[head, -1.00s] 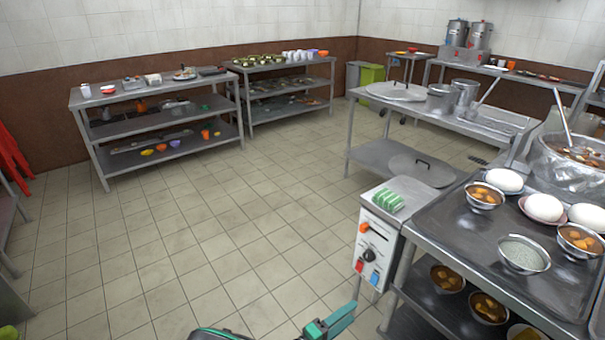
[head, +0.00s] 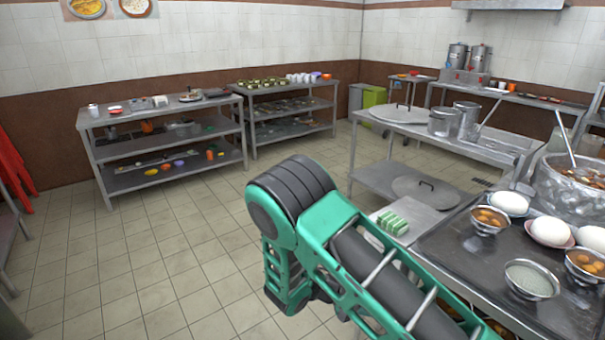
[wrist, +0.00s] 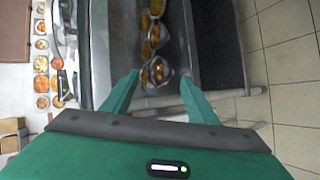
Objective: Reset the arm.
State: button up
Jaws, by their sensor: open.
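My gripper (wrist: 157,82) is open in the wrist view. Its two green fingers stand apart with nothing held between them. Beyond the fingertips is a column of small metal bowls (wrist: 156,72) with orange-brown food, on a grey metal surface. In the head view my green and dark grey arm is bent, its elbow in the middle foreground and its forearm running to the lower right. The gripper itself is out of the head view.
A steel counter (head: 462,243) at right holds bowls, white domed items and a large pot (head: 570,187). A steel table (head: 380,179) with pots stands behind it. Shelf units (head: 160,150) line the back left. The tiled floor (head: 150,240) at left is clear.

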jog(key=s+d+r+m+g+y, duration=0.25)
jog(key=s+d+r+y, duration=0.2)
jog(key=d+r, duration=0.3)
jog(key=s+d+r+m+g+y, duration=0.25)
jog(key=s+d+r, duration=0.25)
jog(key=d+r, duration=0.3)
jog(key=s+r+m+t+y, duration=0.1)
jog(key=s+r+t+y, duration=0.1)
jog(key=s+r, duration=0.3)
jog(key=s+d+r+m+t+y, duration=0.1)
jog(key=s+r+y, duration=0.3)
jog(key=s, duration=0.9)
jog(key=shift+r+t, duration=0.7)
jog(key=shift+r, duration=0.25)
jog(key=shift+w+f, duration=0.25)
jog(key=shift+w, duration=0.4)
